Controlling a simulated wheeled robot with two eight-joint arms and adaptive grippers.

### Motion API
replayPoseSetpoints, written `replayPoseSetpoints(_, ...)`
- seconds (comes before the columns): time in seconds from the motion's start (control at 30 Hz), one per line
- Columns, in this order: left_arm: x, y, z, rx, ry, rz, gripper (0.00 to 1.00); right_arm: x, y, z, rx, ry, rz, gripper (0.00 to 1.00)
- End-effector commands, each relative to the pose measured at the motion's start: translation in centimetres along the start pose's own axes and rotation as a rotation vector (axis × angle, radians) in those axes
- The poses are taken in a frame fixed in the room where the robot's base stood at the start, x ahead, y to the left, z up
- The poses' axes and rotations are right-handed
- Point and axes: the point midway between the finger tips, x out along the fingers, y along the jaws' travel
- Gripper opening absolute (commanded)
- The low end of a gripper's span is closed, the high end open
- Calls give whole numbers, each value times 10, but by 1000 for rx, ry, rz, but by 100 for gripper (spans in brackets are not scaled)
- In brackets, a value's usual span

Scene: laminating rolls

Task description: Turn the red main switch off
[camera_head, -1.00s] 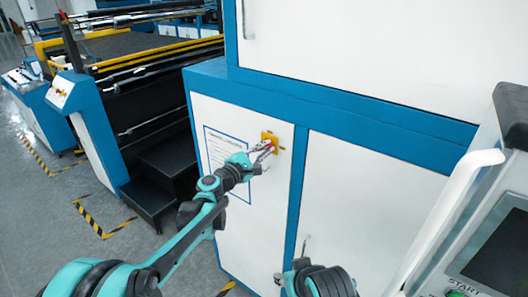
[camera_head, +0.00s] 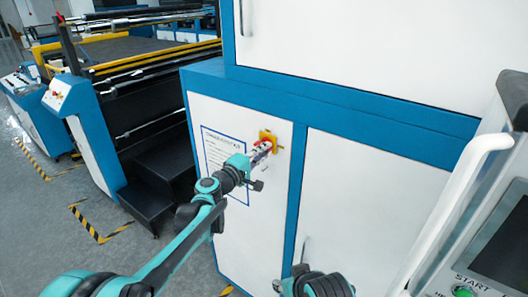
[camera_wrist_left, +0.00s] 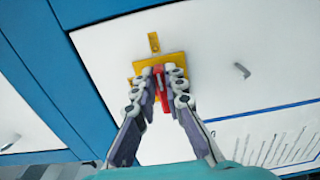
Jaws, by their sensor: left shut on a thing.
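The red main switch (camera_head: 264,143) sits on a yellow plate (camera_head: 268,134) on the white cabinet door. Its red handle also shows in the left wrist view (camera_wrist_left: 159,84), with the yellow plate (camera_wrist_left: 177,58) behind it. My left gripper (camera_head: 262,150) is at the switch, its fingers shut on the red handle from both sides. In the left wrist view the handle stands between the fingertips (camera_wrist_left: 161,77), which hide part of it and of the plate. At the bottom of the head view a dark part of my right arm shows; its fingers cannot be made out.
A blue-framed notice (camera_head: 213,150) is on the door left of the switch. A blue frame post (camera_head: 296,190) separates this door from the right one (camera_head: 365,190). A console with a screen (camera_head: 500,260) stands at the right. Open floor (camera_head: 40,220) lies at the left.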

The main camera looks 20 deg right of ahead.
Motion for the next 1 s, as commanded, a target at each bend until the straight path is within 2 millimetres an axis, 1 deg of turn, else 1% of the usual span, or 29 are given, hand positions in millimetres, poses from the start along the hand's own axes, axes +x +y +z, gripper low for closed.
replayPoseSetpoints(0.43,0,0,0,12,-1,-1,0,0,0,0,0,0,0,40)
replayPoseSetpoints(0.47,0,0,0,12,-1,-1,14,0,0,0,0,0,0,40)
replayPoseSetpoints(0.5,0,0,0,11,-1,-1,24,0,0,0,0,0,0,40)
replayPoseSetpoints(0.53,0,0,0,11,-1,-1,32,0,0,0,0,0,0,40)
replayPoseSetpoints(0.87,-2,0,0,10,0,0,32,0,0,0,0,0,0,40)
replayPoseSetpoints(0.97,-10,0,0,10,0,0,32,0,0,0,0,0,0,40)
replayPoseSetpoints(1.0,-16,0,0,10,1,0,32,0,0,0,0,0,0,40)
